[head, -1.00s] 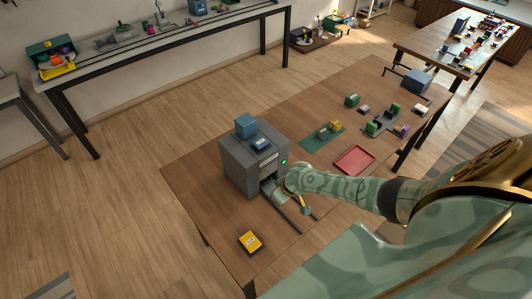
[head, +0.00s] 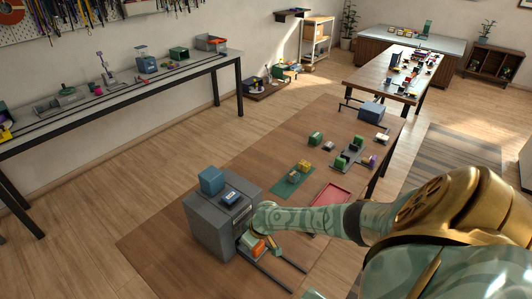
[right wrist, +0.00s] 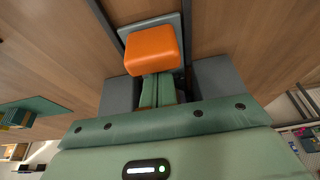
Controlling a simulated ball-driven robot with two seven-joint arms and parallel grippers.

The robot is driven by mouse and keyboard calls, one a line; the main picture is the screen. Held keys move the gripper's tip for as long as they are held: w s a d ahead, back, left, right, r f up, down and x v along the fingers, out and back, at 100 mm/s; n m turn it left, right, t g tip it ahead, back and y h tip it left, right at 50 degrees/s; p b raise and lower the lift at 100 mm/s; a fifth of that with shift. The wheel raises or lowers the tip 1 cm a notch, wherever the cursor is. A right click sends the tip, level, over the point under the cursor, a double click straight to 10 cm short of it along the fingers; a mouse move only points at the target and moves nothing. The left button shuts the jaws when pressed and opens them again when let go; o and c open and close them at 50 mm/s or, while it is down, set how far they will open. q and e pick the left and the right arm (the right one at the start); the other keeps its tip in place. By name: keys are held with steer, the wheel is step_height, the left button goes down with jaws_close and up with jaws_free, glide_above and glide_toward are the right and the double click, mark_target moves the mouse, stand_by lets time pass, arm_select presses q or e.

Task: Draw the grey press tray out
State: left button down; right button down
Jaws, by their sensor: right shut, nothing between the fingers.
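The grey press (head: 217,228) stands on the wooden table, with a blue block (head: 211,180) on its top. An orange block (head: 257,246) shows low at its front, beside my right gripper (head: 272,248). In the right wrist view, the orange block (right wrist: 152,50) lies over the grey tray (right wrist: 177,24), just beyond my right fingertips (right wrist: 158,76). These fingers are shut and empty; I cannot tell whether they touch the tray or block. Much of the tray is hidden under the block. My left gripper is not in view.
Two dark rails (head: 285,270) run out from the press's front over the table. A red tray (head: 332,194) and a green mat (head: 291,181) with small blocks lie farther back. Bare table (head: 160,245) lies left of the press.

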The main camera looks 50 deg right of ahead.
steer(key=shift+s+r+p, duration=0.2)
steer(key=shift+s+p, duration=0.1)
steer(key=shift+s, duration=0.1)
steer(key=shift+s+d+p, duration=0.1)
steer(key=shift+s+p, duration=0.4)
steer(key=shift+s, duration=0.1)
steer(key=shift+s+d+p, duration=0.2)
steer(key=shift+s+p, duration=1.45)
steer(key=shift+s, duration=1.05)
steer(key=shift+s+d+p, duration=0.15)
steer(key=shift+s+p, duration=0.65)
steer(key=shift+s, duration=0.65)
steer(key=shift+s+d+p, duration=0.1)
steer(key=shift+s+p, duration=0.65)
steer(key=shift+s, duration=0.7)
steer(key=shift+s+f, duration=0.1)
steer(key=shift+s, duration=0.4)
steer(key=shift+s+d+p, duration=0.1)
steer(key=shift+s+p, duration=0.35)
steer(key=shift+s, duration=0.2)
steer(key=shift+w, duration=0.1)
